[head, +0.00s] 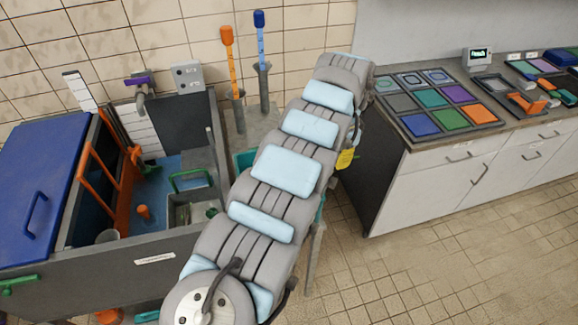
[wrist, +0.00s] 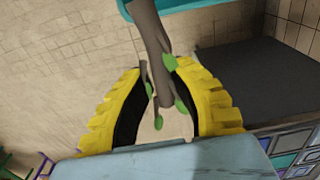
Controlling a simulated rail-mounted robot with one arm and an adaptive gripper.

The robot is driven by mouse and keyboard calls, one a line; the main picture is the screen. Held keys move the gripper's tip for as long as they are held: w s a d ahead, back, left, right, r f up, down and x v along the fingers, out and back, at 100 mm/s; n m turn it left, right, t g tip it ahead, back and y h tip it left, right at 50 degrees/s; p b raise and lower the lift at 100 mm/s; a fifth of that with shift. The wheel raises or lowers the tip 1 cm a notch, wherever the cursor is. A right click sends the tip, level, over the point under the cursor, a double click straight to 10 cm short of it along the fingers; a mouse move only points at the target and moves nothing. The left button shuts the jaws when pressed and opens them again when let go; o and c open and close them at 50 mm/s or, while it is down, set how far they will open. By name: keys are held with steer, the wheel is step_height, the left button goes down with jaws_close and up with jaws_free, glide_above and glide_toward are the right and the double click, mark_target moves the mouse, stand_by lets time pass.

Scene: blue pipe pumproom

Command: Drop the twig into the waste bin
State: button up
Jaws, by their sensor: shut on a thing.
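In the wrist view my gripper (wrist: 158,78) has yellow ribbed fingers with black pads, closed around a twig (wrist: 150,32). The twig is brown-grey with several green leaves and forks between the fingers. Its thick end points away past the fingertips toward the top of the picture. A teal rim (wrist: 192,9) shows at the top edge beside that end; it may belong to the waste bin, but I cannot see its opening. In the head view my arm hides the twig and most of a teal object (head: 243,160) behind it. A small yellow part (head: 345,158) shows at the arm's right edge.
A grey sink unit (head: 110,262) with a blue lid (head: 40,185) stands on the left. A white-fronted counter (head: 480,165) with coloured tiles and trays stands on the right. Orange (head: 227,36) and blue (head: 259,20) handled tools stand near the wall. The tiled floor at lower right is clear.

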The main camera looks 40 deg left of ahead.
steer(key=s+a+f+m+b, duration=0.1)
steer(key=s+a+f, duration=0.15)
steer(key=a, duration=0.35)
steer(key=s+a+f+m+b, duration=0.1)
steer(key=s+a+f+m, duration=0.1)
steer(key=s+a, duration=0.3)
steer(key=shift+w+a+f+b, duration=0.2)
steer(key=shift+f+b, duration=0.25)
steer(key=shift+f, duration=0.5)
steer(key=shift+w+a+f+b, duration=0.2)
steer(key=shift+f+b, duration=0.3)
steer(key=shift+f, duration=0.45)
steer(key=shift+w+a+f+b, duration=0.1)
steer(key=shift+a+f+b, duration=0.3)
steer(key=shift+f, duration=0.55)
steer(key=shift+d, duration=0.1)
steer(key=o, duration=0.9)
steer(key=shift+c, duration=0.2)
steer(key=shift+r, duration=0.15)
step_height(320, 180, up, 12)
